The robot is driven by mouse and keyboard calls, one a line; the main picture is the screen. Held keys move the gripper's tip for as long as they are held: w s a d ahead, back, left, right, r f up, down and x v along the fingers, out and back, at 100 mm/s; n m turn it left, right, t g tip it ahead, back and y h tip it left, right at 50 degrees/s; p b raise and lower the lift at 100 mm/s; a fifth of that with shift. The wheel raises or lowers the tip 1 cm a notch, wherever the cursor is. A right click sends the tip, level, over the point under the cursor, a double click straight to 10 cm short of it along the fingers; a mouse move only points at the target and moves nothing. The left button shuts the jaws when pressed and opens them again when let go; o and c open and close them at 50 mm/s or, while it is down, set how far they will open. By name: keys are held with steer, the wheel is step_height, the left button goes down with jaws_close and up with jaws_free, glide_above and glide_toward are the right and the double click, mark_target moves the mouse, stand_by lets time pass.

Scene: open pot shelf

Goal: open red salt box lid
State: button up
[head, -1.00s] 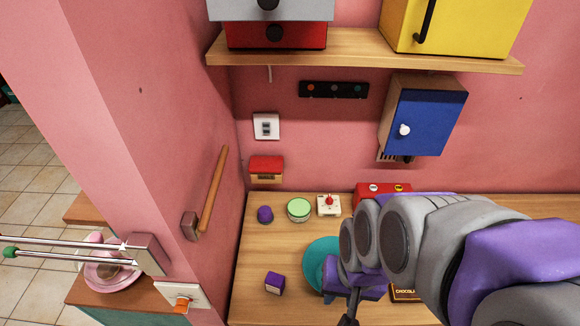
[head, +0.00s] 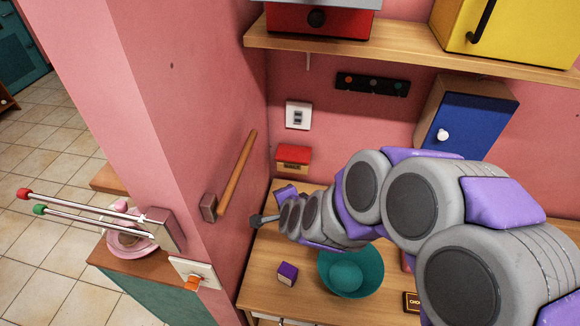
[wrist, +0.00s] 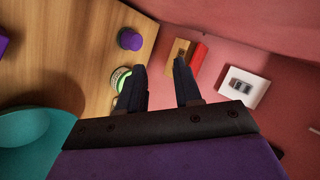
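The salt box (head: 293,158) hangs on the pink back wall, low and near the corner, with a red lid on top and a wooden front. The lid looks shut. In the wrist view the salt box (wrist: 178,50) lies just beyond the right fingertip, apart from it. My gripper (wrist: 160,66) is open, with nothing between its fingers. In the head view my gripper (head: 258,219) is at the left end of my arm, below and left of the salt box in the picture.
A teal bowl (head: 375,262) and a purple block (head: 287,273) are on the wooden counter. A purple knob (wrist: 130,39) and a partly hidden green-topped tin (wrist: 120,78) are near my fingers. A wooden rail (head: 237,174) is on the side wall. A light switch (head: 298,115) is above the box.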

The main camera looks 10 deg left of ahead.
step_height(320, 180, down, 3)
steer(key=w+m+t+h, duration=0.1)
steer(key=w+m+t, duration=0.1)
steer(key=m+t, duration=0.15)
steer(key=m+t+h+b, duration=0.2)
steer(key=m+t+h, duration=0.1)
steer(key=m+t, duration=0.25)
glide_toward(298, 160)
steer(key=shift+n, duration=0.5)
steer(key=w, duration=0.7)
steer(key=shift+w+a+f, duration=0.2)
steer(key=shift+w+f, duration=0.1)
steer(key=shift+f, duration=0.1)
steer(key=shift+a, duration=0.1)
jaws_close()
steer(key=shift+f, duration=0.2)
stand_by(0.7)
